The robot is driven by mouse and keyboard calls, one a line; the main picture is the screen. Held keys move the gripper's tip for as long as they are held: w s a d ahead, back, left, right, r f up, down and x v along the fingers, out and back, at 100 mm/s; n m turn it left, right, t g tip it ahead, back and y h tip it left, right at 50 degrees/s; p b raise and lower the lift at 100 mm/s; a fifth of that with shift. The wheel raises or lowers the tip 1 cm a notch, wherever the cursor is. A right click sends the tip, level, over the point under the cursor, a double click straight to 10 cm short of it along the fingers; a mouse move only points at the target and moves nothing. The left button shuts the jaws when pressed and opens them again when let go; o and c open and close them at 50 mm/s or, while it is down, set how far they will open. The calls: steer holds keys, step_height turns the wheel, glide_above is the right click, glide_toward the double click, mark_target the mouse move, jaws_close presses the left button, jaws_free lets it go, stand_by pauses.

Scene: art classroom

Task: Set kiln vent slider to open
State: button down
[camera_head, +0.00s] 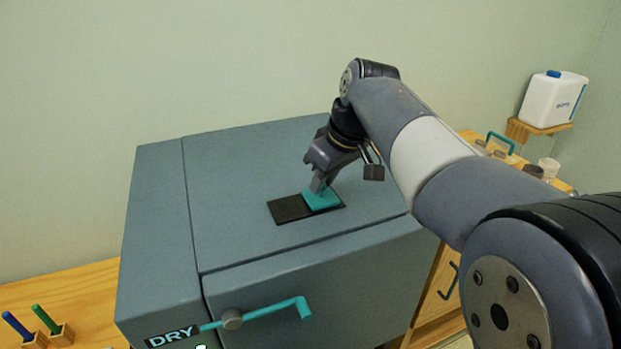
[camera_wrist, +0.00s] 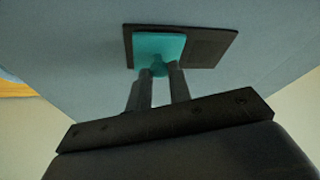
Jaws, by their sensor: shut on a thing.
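The kiln (camera_head: 260,180) is a grey-blue box with a flat top. On its top is a dark vent plate (camera_head: 288,209) with a teal slider (camera_head: 325,201) over its right part in the head view. The dark part of the plate to the left of the slider is bare. My gripper (camera_head: 318,188) reaches down from above and is shut on the slider's knob. In the wrist view, the two fingers stand on either side of the teal knob (camera_wrist: 159,69), below the slider plate (camera_wrist: 158,46). The dark vent plate (camera_wrist: 208,47) shows to its right there.
A teal handle (camera_head: 270,313) and a "DRY" label (camera_head: 172,336) are on the kiln's front. Blue and green markers (camera_head: 40,320) stand in wooden holders at lower left. A white jug (camera_head: 553,98) stands on a shelf at right. The rest of the kiln top is clear.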

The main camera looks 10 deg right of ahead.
steer(key=shift+d, duration=0.1)
steer(key=c, duration=1.3)
jaws_free()
steer(key=shift+d, duration=0.15)
steer(key=v, duration=1)
steer(key=shift+s+r, duration=0.15)
steer(key=shift+r, duration=0.2)
steer(key=shift+f, duration=0.1)
steer(key=x, duration=1)
steer(key=shift+f, duration=0.2)
steer(key=shift+a+f, duration=0.15)
steer(key=shift+a, duration=0.7)
